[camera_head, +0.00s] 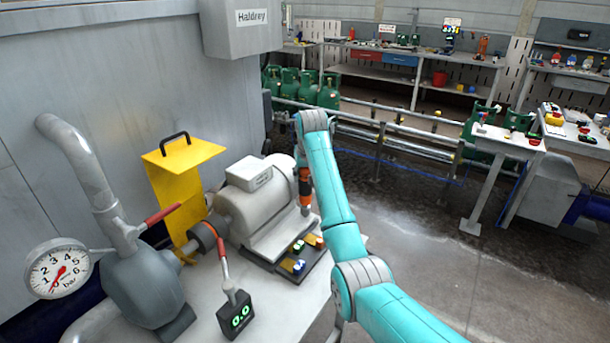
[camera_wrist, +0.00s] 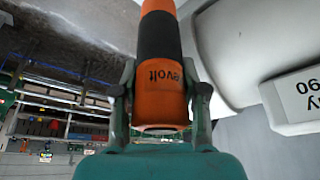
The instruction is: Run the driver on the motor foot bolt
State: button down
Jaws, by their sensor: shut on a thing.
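My gripper (camera_wrist: 160,88) is shut on an orange and black driver (camera_wrist: 160,45), one finger on each side of its body. In the head view the driver (camera_head: 305,188) points down beside the right side of the cream motor (camera_head: 272,212). Its lower end is close to the motor's foot. I cannot tell whether its tip touches a bolt. The foot bolt under it is not clearly visible. My arm hides most of the gripper in the head view. The motor also shows at the right of the wrist view (camera_wrist: 245,50).
A yellow guard (camera_head: 178,190) stands behind the grey pump (camera_head: 145,285). Small coloured items (camera_head: 298,266) lie in front of the motor. Pipe rails and green cylinders (camera_head: 300,88) are behind.

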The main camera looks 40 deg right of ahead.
jog(key=shift+f, duration=0.9)
dwell(1.4)
jog(key=shift+r, duration=0.25)
jog(key=shift+r, duration=1.75)
